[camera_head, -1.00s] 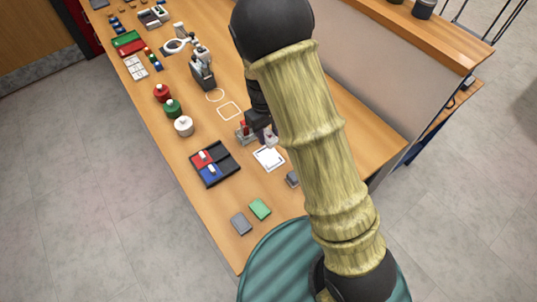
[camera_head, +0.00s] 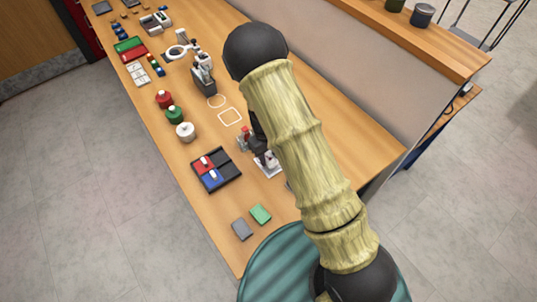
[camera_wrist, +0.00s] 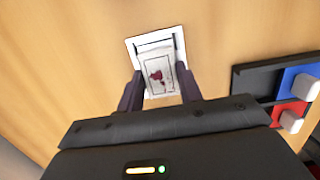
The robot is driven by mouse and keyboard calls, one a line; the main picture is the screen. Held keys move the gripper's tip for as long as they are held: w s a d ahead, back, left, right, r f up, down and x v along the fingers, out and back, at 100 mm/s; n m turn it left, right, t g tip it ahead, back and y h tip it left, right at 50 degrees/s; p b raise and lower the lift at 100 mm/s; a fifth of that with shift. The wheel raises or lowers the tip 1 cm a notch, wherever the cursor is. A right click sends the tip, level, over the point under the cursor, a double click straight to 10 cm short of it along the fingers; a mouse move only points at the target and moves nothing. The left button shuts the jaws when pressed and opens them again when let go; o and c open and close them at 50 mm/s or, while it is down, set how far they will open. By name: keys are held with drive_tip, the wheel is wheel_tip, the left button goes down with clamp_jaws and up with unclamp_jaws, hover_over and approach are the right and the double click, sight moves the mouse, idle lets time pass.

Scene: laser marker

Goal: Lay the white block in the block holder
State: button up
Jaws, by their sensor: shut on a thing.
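My gripper (camera_wrist: 158,90) is shut on the white block (camera_wrist: 158,75), a flat pale piece with a dark red mark on its face. In the wrist view the block lies between the two dark fingers and covers much of a white plate with a dark outline (camera_wrist: 178,38), which looks like the block holder. I cannot tell whether block and plate touch. In the head view the gripper (camera_head: 266,159) is over the white plate (camera_head: 270,173), partly hidden by my arm.
A black tray (camera_head: 228,183) with red and blue sections and small white pieces lies left of the plate. Green (camera_head: 260,214) and grey (camera_head: 242,229) cards lie nearer me. Red, green and white round pots (camera_head: 186,131) stand farther back. A red-topped device (camera_head: 244,136) is close behind the gripper.

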sight(266, 155)
drive_tip(key=shift+f, duration=0.2)
drive_tip(key=shift+f, duration=0.3)
drive_tip(key=o, duration=1)
drive_tip(key=shift+o, duration=0.2)
drive_tip(key=shift+r, duration=0.1)
wheel_tip(266, 155, up, 12)
drive_tip(key=w+a+b, duration=0.1)
drive_tip(key=b, duration=0.1)
drive_tip(key=shift+w+r+b, duration=0.15)
drive_tip(key=shift+w+b, duration=0.05)
drive_tip(key=shift+b, duration=0.15)
